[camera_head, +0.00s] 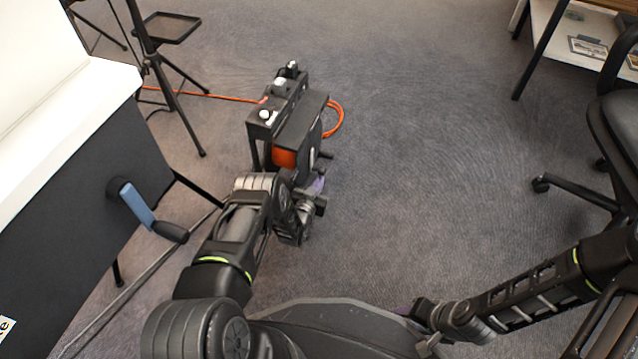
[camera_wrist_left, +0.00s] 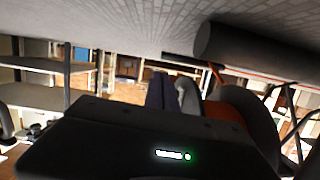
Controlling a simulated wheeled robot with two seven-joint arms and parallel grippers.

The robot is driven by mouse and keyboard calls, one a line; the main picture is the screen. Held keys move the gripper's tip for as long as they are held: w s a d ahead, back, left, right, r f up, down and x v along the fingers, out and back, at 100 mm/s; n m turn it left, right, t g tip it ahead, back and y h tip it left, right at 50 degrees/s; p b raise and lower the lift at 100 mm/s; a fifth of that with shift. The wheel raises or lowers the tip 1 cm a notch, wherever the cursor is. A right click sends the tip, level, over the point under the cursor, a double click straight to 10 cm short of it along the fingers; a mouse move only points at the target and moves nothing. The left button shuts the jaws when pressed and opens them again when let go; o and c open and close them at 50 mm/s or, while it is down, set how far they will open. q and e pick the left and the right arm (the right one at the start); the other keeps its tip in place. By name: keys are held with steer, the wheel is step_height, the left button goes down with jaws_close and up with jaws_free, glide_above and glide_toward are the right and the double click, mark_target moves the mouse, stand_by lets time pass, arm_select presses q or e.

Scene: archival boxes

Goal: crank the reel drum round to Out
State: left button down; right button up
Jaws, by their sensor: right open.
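The cable reel (camera_head: 290,125) stands on the carpet in the head view, a black frame with an orange drum (camera_head: 284,158) partly showing at its near end. An orange cord runs out from behind it. My left gripper (camera_head: 317,188) is low at the reel's near right side, close to it; the arm hides part of the reel. In the left wrist view two finger-like purple and grey shapes (camera_wrist_left: 174,92) stand close together beside the orange drum (camera_wrist_left: 238,105). The reel's crank and any Out mark cannot be made out. My right gripper (camera_head: 425,325) is open at lower right, far from the reel.
A white-topped dark cabinet with a blue crank handle (camera_head: 137,205) is at left. A black tripod stand (camera_head: 160,70) is behind it. An office chair (camera_head: 610,130) and shelf table (camera_head: 570,45) are at right. Carpet (camera_head: 430,150) between is clear.

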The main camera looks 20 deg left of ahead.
arm_select(q)
steer(key=shift+w+r, duration=0.15)
steer(key=shift+r, duration=0.1)
steer(key=shift+s+r+p, duration=0.25)
steer(key=shift+s+p, duration=0.2)
steer(key=p+v, duration=0.3)
steer(key=v, duration=0.3)
steer(key=shift+s+f, duration=0.15)
steer(key=shift+s, duration=0.05)
steer(key=shift+s+f, duration=0.1)
steer(key=shift+s, duration=0.25)
steer(key=c, duration=2.1)
jaws_free()
